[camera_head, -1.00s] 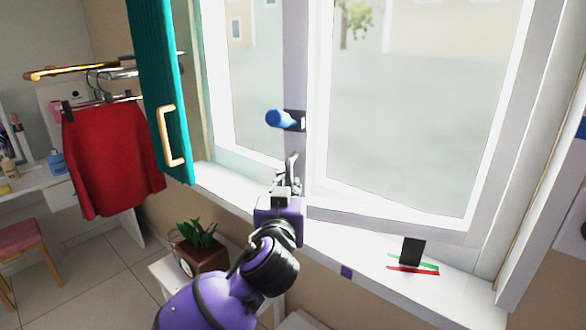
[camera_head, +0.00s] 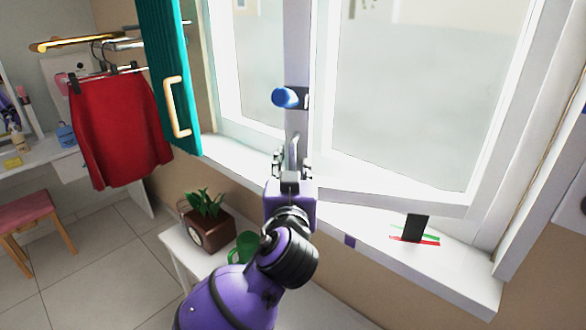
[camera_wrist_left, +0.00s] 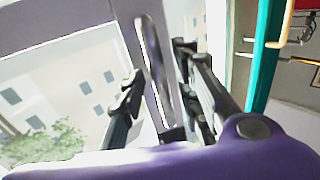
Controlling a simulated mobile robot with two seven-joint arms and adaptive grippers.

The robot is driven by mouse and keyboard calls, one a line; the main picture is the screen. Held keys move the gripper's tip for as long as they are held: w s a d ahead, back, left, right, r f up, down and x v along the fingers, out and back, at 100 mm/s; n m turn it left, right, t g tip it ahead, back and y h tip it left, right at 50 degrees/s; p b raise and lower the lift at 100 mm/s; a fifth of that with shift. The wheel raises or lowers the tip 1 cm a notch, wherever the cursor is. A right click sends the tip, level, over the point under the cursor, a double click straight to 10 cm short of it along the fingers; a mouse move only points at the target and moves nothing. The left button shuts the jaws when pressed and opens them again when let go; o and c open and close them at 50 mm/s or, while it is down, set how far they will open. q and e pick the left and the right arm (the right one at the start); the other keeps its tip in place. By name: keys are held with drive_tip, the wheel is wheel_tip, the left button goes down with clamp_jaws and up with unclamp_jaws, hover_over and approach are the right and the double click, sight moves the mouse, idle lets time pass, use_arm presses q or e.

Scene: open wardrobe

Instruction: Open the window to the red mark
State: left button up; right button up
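The window (camera_head: 400,100) has a white frame and large panes. A blue knob-like handle (camera_head: 288,98) sits on its middle upright. Below it is a grey upright handle (camera_head: 294,146), which also shows in the left wrist view (camera_wrist_left: 153,65). My left gripper (camera_head: 292,160) is at this grey handle. In the wrist view its black fingers (camera_wrist_left: 160,90) stand apart, one on each side of the handle; contact is unclear. The red mark (camera_head: 428,243) is a thin line on the sill at right, beside a green line (camera_head: 400,231) and a small black block (camera_head: 414,228). My right gripper is not in view.
A teal shutter (camera_head: 168,75) with a gold handle stands left of the window. A red skirt (camera_head: 120,130) hangs from a rail at left. Below the sill, a white table (camera_head: 180,245) holds a potted plant (camera_head: 207,225) and a green mug (camera_head: 248,245).

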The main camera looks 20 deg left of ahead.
use_arm(q)
drive_tip(key=shift+s, duration=0.25)
drive_tip(key=v, duration=1.1)
drive_tip(key=shift+s, duration=0.25)
drive_tip(key=shift+d, duration=0.15)
